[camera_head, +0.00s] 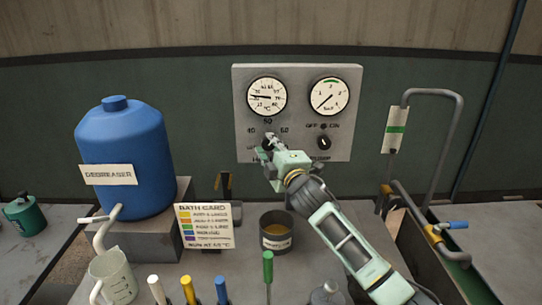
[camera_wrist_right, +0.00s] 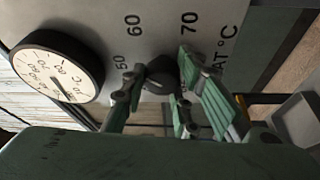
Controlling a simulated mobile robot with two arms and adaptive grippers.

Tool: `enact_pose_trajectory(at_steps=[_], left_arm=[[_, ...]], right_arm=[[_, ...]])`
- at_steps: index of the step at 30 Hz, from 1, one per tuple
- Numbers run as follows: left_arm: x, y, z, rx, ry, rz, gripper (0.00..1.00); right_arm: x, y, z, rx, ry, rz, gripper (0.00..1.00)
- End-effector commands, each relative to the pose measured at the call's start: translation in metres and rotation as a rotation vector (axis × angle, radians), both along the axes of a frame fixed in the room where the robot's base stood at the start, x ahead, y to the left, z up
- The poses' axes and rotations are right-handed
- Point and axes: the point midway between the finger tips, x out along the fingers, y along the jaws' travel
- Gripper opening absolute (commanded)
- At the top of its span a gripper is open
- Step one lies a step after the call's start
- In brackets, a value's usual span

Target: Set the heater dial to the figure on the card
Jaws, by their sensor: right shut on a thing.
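The heater dial is a dark round knob low on the left of the grey panel (camera_head: 295,135); in the head view my right gripper (camera_head: 268,146) mostly covers it. In the right wrist view the dial (camera_wrist_right: 159,73) sits between my gripper's fingers (camera_wrist_right: 160,88), which are shut on it. Figures 40, 50 and 60 show around it in the head view, and 50, 60 and 70 in the wrist view. I cannot tell which figure the dial's mark points to. The bath card (camera_head: 207,226) stands on the bench with coloured lines; its bottom "RUN AT" figure is too small to read surely. My left gripper is not in view.
Two round gauges, the left (camera_head: 266,97) and right (camera_head: 329,97), and an ON/OFF switch (camera_head: 324,143) are on the panel. A blue degreaser drum (camera_head: 125,150), a dark pot (camera_head: 276,222), a jug (camera_head: 112,275) and several coloured handles stand around the bench.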

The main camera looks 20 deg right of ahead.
Motion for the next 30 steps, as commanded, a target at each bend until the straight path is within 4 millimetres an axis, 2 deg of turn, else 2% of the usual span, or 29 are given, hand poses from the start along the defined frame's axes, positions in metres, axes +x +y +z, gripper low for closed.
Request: enact_pose_trajectory(at_steps=[1, 7, 24, 25, 29, 30], left_arm=[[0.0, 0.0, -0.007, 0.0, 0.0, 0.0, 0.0], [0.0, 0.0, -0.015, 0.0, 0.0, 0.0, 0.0], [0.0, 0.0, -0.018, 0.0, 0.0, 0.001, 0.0], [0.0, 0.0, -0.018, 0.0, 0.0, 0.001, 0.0], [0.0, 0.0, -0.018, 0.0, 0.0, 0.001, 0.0], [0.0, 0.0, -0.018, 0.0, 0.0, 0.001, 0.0]], right_arm=[[0.0, 0.0, 0.007, 0.026, -0.027, 0.003, 0.01], [0.0, -0.001, 0.009, 0.091, -0.047, 0.002, 0.01], [0.0, -0.003, 0.012, 0.119, -0.056, -0.002, 0.01], [0.0, -0.003, 0.012, 0.119, -0.056, -0.002, 0.28], [0.0, -0.003, 0.011, 0.118, -0.055, -0.001, 0.39], [0.0, -0.003, 0.011, 0.117, -0.054, -0.001, 0.39]])
